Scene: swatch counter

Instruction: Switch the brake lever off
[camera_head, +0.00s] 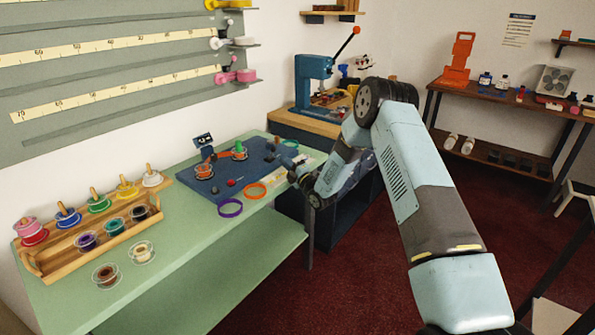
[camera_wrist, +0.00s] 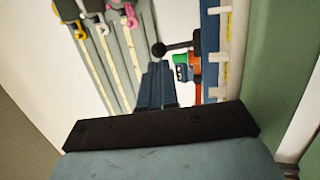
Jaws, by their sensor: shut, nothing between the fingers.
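A black lever with a round ball knob (camera_wrist: 158,50) shows in the wrist view, just beyond and touching or nearly touching my fingertips; I take it for the brake lever. Its dark arm runs right towards the winder's blue base (camera_wrist: 209,40). In the head view the blue base (camera_head: 215,190) lies on the green table, with a small dark knob (camera_head: 269,157) near its right end. My gripper (camera_wrist: 155,68) is shut and empty, its blue fingers together. In the head view my gripper (camera_head: 287,160) reaches the right side of the base. Whether the knob touches the fingers I cannot tell.
A wooden rack (camera_head: 85,235) of coloured spools stands left on the green table (camera_head: 190,235). Purple (camera_head: 230,208) and orange (camera_head: 255,191) rings lie in front of the base. A blue press (camera_head: 313,75) with an orange-tipped handle stands behind. The table's front middle is clear.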

